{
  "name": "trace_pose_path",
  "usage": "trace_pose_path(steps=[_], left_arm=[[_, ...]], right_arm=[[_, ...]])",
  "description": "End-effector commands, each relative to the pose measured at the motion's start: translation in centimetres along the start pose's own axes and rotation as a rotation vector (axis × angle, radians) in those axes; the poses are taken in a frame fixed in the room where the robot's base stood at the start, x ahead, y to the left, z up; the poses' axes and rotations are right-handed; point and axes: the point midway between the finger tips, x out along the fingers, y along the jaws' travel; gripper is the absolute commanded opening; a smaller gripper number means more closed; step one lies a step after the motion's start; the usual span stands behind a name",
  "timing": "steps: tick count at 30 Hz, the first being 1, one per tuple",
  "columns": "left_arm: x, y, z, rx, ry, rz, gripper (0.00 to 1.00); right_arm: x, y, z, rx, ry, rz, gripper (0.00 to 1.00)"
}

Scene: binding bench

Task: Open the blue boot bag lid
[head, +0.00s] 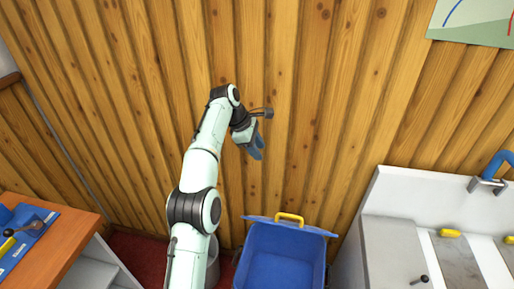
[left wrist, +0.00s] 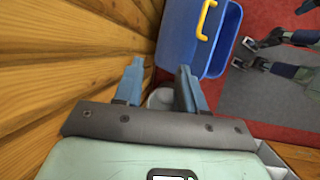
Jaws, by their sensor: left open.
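The blue boot bag (head: 282,262) stands on the floor by the wood wall, at the bottom middle of the head view. Its lid (head: 262,220) stands raised at the wall side, seen nearly edge-on, with a yellow handle (head: 289,217). The inside of the bag shows. In the left wrist view the lid (left wrist: 178,30) shows its broad face and handle (left wrist: 205,20), with the bag (left wrist: 225,42) beside it. My left gripper (head: 257,150) is open and empty, above the bag and apart from the lid and handle. Its fingers also show in the left wrist view (left wrist: 159,68). My right gripper is out of view.
A wooden bench (head: 62,235) with a blue mat is at the left. A pale bin (head: 212,262) stands left of the bag, partly behind my arm. A white-edged worktop (head: 385,215) is at the right. Two dark shapes lie over a grey floor mat (left wrist: 255,90).

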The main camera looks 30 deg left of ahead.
Motion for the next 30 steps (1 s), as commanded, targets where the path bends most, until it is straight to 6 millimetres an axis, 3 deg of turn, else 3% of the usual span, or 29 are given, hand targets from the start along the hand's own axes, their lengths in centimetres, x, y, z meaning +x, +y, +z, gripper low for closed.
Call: trace_pose_path(steps=[5, 8, 15, 21, 25, 30], left_arm=[[0.4, -0.3, 0.1, -0.008, 0.007, -0.004, 0.4], [1.9, -1.5, 0.3, -0.044, 0.048, -0.022, 0.4], [8.3, -7.7, 3.0, -0.085, 0.267, -0.006, 0.4], [11.2, -12.1, 7.0, 0.022, 0.362, 0.113, 0.4], [11.8, -13.5, 8.7, 0.075, 0.371, 0.167, 0.4], [12.6, -13.6, 8.9, 0.091, 0.375, 0.185, 0.4]], right_arm=[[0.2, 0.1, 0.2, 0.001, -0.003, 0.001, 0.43], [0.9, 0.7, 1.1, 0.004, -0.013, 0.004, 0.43], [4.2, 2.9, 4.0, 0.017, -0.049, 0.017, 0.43], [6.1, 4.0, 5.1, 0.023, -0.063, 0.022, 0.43], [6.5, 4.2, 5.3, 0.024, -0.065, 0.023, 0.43], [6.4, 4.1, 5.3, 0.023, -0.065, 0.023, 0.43]])
